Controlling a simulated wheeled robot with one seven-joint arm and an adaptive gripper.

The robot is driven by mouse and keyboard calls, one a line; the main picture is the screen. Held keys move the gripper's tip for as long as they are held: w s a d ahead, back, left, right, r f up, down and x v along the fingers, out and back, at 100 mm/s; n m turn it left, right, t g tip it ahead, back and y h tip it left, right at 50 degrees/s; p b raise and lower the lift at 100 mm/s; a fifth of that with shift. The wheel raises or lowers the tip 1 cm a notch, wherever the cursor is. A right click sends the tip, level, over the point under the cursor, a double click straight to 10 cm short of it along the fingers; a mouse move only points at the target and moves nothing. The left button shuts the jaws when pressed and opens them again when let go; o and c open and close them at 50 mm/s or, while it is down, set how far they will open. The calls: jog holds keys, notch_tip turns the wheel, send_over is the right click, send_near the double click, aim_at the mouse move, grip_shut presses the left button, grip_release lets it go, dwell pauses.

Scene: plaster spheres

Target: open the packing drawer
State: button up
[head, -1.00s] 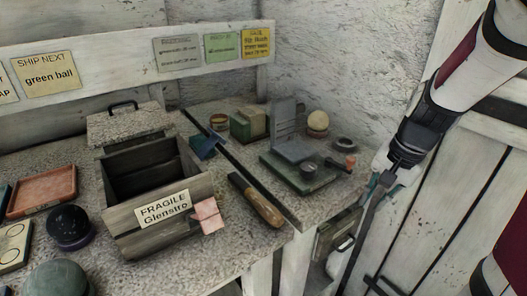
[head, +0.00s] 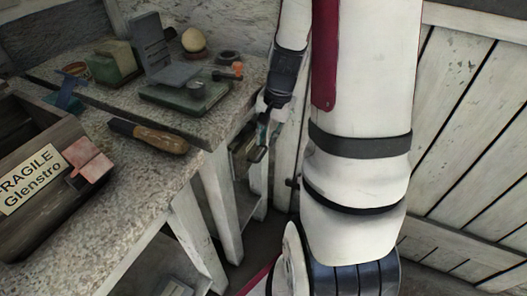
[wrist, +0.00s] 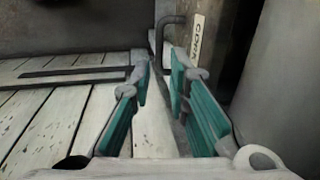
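The packing drawer (head: 240,152) is under the right end of the bench in the head view, small and partly hidden by my gripper. In the wrist view its front carries a pale label plate (wrist: 197,38) with partly readable lettering. A dark bent handle (wrist: 170,20) stands out beside the plate. In the head view my gripper (head: 263,130) is beside the drawer front. How far the drawer is open is unclear.
The bench (head: 120,190) fills the left. On it are a wooden box labelled fragile (head: 30,180), a wooden-handled tool (head: 148,137), a green scale-like device (head: 190,95) and a pale ball (head: 194,39). A bench leg (head: 222,190) stands near the drawer. A plank wall (head: 465,130) closes the right.

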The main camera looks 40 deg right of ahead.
aim_at(263, 153)
jog(key=f, duration=0.1)
jog(key=f+b, duration=0.1)
jog(key=f, duration=0.1)
jog(key=w+f, duration=0.1)
jog(key=f, duration=0.1)
jog(key=shift+a+f+b, duration=0.1)
jog(key=shift+a+b, duration=0.05)
jog(key=shift+b, duration=0.15)
grip_shut()
